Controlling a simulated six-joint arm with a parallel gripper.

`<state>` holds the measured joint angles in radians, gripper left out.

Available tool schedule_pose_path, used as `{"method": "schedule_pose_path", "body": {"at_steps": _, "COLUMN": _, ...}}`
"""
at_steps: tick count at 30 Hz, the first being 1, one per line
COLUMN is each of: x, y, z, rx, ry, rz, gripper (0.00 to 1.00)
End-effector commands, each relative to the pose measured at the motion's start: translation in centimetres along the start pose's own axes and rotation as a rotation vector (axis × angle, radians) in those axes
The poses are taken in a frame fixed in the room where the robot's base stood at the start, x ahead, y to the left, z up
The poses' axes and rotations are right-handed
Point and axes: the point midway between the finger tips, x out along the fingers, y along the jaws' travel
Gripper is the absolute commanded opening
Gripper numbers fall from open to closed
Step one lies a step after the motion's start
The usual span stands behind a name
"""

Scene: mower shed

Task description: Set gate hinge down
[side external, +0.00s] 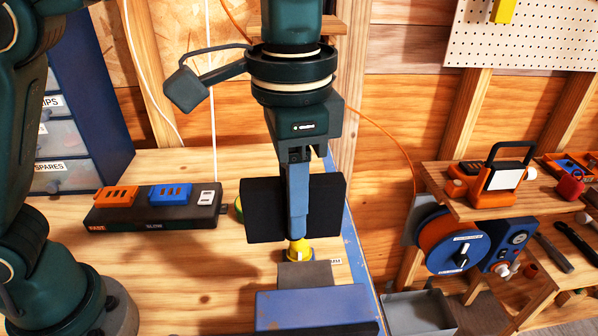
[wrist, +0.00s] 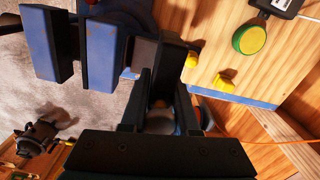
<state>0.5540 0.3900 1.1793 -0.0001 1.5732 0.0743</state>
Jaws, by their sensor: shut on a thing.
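My gripper (side external: 298,205) points straight down and is shut on a black, two-leaved plate that I take to be the gate hinge (side external: 264,212). One leaf shows on each side of the blue-grey finger in the side view, which hides its middle. In the wrist view the hinge (wrist: 166,72) is a dark, narrow shape between the fingers (wrist: 163,110). It appears held above the bench's right edge, just beyond the vise; the exact gap below it is unclear.
The blue vise (side external: 310,305) is close to the hinge, with a yellow piece (side external: 299,249) low behind the finger. A charger strip (side external: 155,210) and a green-yellow disc (wrist: 250,38) lie on the bench (side external: 160,272). Bare wood shows left of the hinge.

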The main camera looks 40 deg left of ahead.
Motion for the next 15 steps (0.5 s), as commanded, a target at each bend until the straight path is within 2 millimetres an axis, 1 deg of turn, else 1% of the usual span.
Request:
{"method": "schedule_pose_path", "body": {"at_steps": 1, "x": 0.6, "y": 0.9, "z": -0.3, "rx": 0.006, "ry": -0.002, "rz": 0.0, "gripper": 0.0}}
{"method": "schedule_pose_path", "body": {"at_steps": 3, "x": 1.1, "y": 1.7, "z": -0.7, "rx": 0.004, "ry": -0.001, "rz": 0.0, "gripper": 0.0}}
{"method": "schedule_pose_path", "body": {"at_steps": 6, "x": 1.4, "y": 2.3, "z": -1.0, "rx": 0.001, "ry": 0.001, "rz": 0.0, "gripper": 0.0}}
{"method": "schedule_pose_path", "body": {"at_steps": 10, "x": 2.2, "y": 2.4, "z": -1.0, "rx": -0.001, "ry": 0.0, "rz": 0.0, "gripper": 0.0}}
{"method": "schedule_pose_path", "body": {"at_steps": 15, "x": 4.2, "y": 2.4, "z": -1.0, "rx": -0.001, "ry": -0.002, "rz": 0.0, "gripper": 0.0}}
